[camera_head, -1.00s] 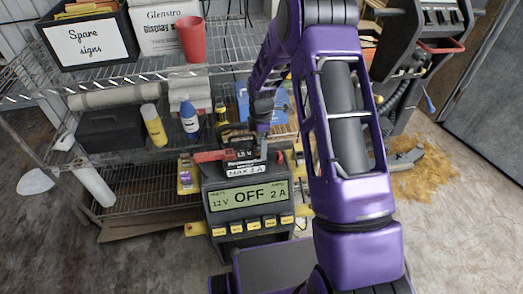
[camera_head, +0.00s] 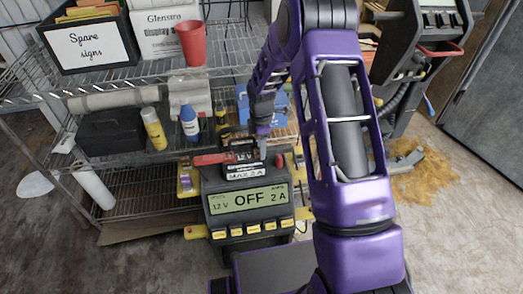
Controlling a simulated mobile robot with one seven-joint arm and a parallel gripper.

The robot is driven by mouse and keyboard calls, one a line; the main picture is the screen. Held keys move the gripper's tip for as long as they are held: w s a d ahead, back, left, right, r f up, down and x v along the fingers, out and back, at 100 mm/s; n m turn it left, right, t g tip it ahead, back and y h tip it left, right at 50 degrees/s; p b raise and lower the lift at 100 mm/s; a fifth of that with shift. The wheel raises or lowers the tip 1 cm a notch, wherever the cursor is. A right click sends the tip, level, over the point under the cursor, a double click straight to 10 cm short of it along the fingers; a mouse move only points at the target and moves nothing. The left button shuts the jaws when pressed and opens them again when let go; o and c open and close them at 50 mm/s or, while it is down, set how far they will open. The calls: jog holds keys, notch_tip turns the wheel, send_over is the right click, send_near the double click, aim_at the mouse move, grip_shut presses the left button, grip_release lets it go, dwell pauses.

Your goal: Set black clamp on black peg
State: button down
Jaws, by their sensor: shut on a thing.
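A dark charger (camera_head: 249,198) with a lit display reading OFF, 12 V and 2 A stands in front of the wire shelf. A black box (camera_head: 243,158) marked 12 V and MAX 2 A sits on its top. My gripper (camera_head: 262,137) is low behind the right side of this box, pointing down. It is shut on a dark thing, which fits the black clamp; its outline is mostly hidden and hard to tell from the box. A red clamp (camera_head: 211,159) lies at the box's left. I cannot make out the black peg.
The wire shelf (camera_head: 128,97) behind holds a yellow bottle (camera_head: 154,129), a blue-and-white bottle (camera_head: 189,122), a dark case (camera_head: 109,135) and a red cup (camera_head: 192,43). A black machine (camera_head: 414,42) stands at the right. Spilled tan matter (camera_head: 421,180) lies on the floor.

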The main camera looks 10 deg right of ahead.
notch_tip(320, 180, up, 14)
jog(key=p, duration=0.4)
dwell(0.7)
